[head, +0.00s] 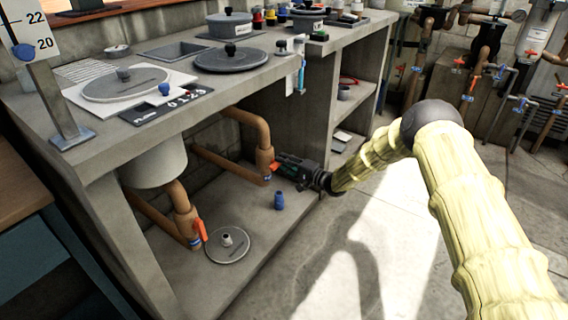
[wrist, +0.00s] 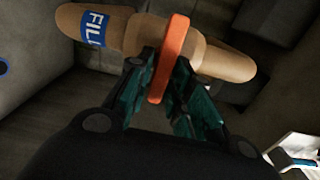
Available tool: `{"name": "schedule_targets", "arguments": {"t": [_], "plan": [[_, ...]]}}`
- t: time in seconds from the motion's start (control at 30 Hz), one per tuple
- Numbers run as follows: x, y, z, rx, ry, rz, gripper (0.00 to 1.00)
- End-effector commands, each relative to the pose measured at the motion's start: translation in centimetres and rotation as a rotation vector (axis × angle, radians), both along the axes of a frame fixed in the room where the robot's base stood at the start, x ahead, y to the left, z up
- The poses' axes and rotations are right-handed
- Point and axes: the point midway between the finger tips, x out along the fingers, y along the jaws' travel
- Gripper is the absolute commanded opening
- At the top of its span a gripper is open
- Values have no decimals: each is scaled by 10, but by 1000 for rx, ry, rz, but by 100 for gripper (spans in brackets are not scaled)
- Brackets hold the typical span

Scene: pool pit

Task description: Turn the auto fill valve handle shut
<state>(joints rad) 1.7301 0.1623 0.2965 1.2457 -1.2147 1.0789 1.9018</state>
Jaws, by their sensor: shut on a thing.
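The fill valve has an orange handle (wrist: 170,60) on a tan pipe (wrist: 222,62) with a blue label reading "FIL", the rest hidden. In the wrist view the handle looks crosswise to the pipe. My gripper (wrist: 165,78) has its dark green fingers on both sides of the handle and is shut on it. In the head view the handle (head: 275,167) shows as a small orange piece beside my gripper (head: 281,164), under the counter. The blue label (head: 267,178) is just below it. The gripper hides part of the valve.
A second orange handle (head: 200,230) sits on the lower left pipe. A blue plug (head: 279,201) and a round grey lid (head: 228,245) lie on the concrete ledge. The concrete counter (head: 130,62) overhangs my gripper. The floor to the right is open.

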Motion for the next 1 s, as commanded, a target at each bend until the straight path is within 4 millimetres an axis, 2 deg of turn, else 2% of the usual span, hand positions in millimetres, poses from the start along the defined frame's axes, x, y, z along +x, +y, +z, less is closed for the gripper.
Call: {"name": "schedule_targets", "arguments": {"t": [0.03,0.1,0.4,0.57,1.0], "plan": [[0,-2,-2,-2,3,-2,27],[0,-1,-2,-2,1,-1,39],[0,0,-1,-1,1,1,39],[-4,-6,0,-1,1,0,39],[-48,-67,-1,-1,2,-2,39]]}}
